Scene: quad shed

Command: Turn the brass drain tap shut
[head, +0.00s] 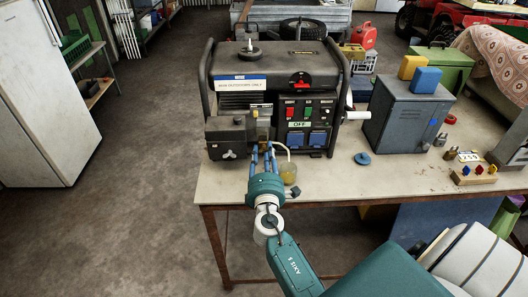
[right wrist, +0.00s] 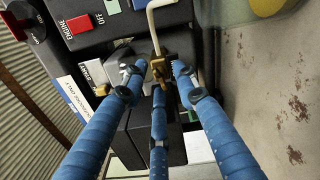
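The brass drain tap (right wrist: 158,68) is small and sits on the front of the dark generator (head: 275,75), where a pale tube (right wrist: 152,22) meets it. My right gripper (head: 265,150) is at the generator's lower front. In the right wrist view its three blue fingers (right wrist: 157,82) are spread, with one tip on each side of the tap and the third below it. The gap between the fingers looks open; I cannot tell whether any tip touches the tap. In the head view the fingers largely hide the tap. My left gripper is not in view.
A jar of yellowish liquid (head: 289,173) stands on the workbench (head: 335,190) just right of my gripper, under the tube. A grey metal box (head: 408,112), a blue cap (head: 362,159) and a block with coloured keys (head: 473,175) lie farther right. The floor at left is clear.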

